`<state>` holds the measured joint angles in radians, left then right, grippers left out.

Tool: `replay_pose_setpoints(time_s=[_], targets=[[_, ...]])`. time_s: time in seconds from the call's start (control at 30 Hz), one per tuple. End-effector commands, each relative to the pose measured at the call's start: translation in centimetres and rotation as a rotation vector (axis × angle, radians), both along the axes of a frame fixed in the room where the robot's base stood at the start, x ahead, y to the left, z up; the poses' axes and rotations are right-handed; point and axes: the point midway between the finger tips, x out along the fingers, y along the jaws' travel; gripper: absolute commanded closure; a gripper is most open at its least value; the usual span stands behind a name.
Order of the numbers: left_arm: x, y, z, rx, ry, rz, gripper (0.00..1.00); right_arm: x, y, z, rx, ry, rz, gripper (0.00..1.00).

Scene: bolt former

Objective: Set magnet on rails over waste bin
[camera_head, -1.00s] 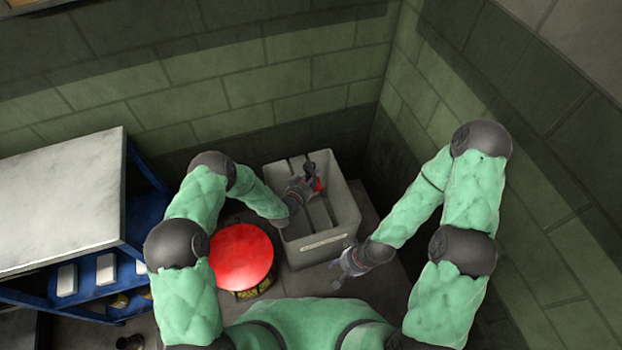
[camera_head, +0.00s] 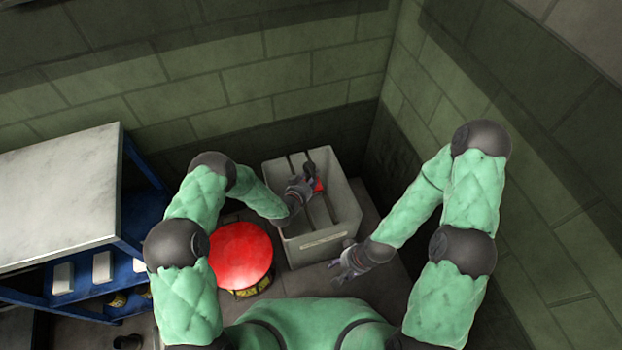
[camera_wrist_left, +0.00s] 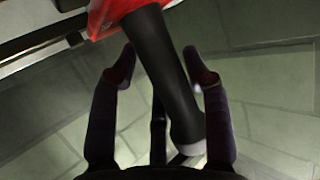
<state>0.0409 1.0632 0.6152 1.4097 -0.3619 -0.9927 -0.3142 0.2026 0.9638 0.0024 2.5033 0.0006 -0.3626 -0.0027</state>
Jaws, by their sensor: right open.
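The magnet is red with a black handle (camera_wrist_left: 165,65); its red body shows in the head view (camera_head: 318,186) at the rails, partly hidden by my left gripper. The waste bin (camera_head: 345,215) is a grey open box. Pale rails (camera_head: 320,212) run lengthwise across its top. My left gripper (camera_head: 306,180) is over the bin at the magnet. In the left wrist view its fingers (camera_wrist_left: 160,65) stand apart on either side of the handle, with gaps showing. My right gripper (camera_head: 340,266) is open and empty, just outside the bin's near right corner.
A red round-topped object (camera_head: 241,255) stands close to the bin's left. A blue shelf unit with a grey top (camera_head: 60,195) is at the left, with pale blocks on its lower shelf. Block walls (camera_head: 250,90) close the back and right.

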Motion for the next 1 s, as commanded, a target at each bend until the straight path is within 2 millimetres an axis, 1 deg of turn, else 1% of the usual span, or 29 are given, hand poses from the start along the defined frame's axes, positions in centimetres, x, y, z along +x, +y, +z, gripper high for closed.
replay_pose_setpoints(time_s=[0.03, 0.07, 0.37, 0.53, 0.67, 1.0], targets=[[0.1, 0.0, 0.1, 0.0, -0.003, 0.001, 0.34, 0.0, 0.0, 0.0, 0.0, 0.0, 0.0, 0.54], [0.1, 0.0, 0.1, 0.0, -0.003, 0.001, 0.29, 0.0, 0.0, 0.0, 0.0, 0.0, 0.0, 0.54], [-0.2, 0.0, -0.2, 0.0, 0.005, 0.0, 0.29, 0.0, 0.0, 0.0, 0.0, 0.0, 0.0, 0.54], [-0.7, 0.3, 0.2, 0.001, 0.004, 0.0, 0.29, 0.0, 0.0, 0.0, 0.0, 0.0, 0.0, 0.54], [-2.1, 1.1, 0.8, 0.0, 0.005, 0.0, 0.29, 0.0, 0.0, 0.0, 0.0, 0.0, 0.0, 0.54], [-7.1, 3.7, 3.3, -0.001, 0.003, 0.001, 0.29, 0.0, 0.0, 0.0, 0.0, 0.0, 0.0, 0.54]])
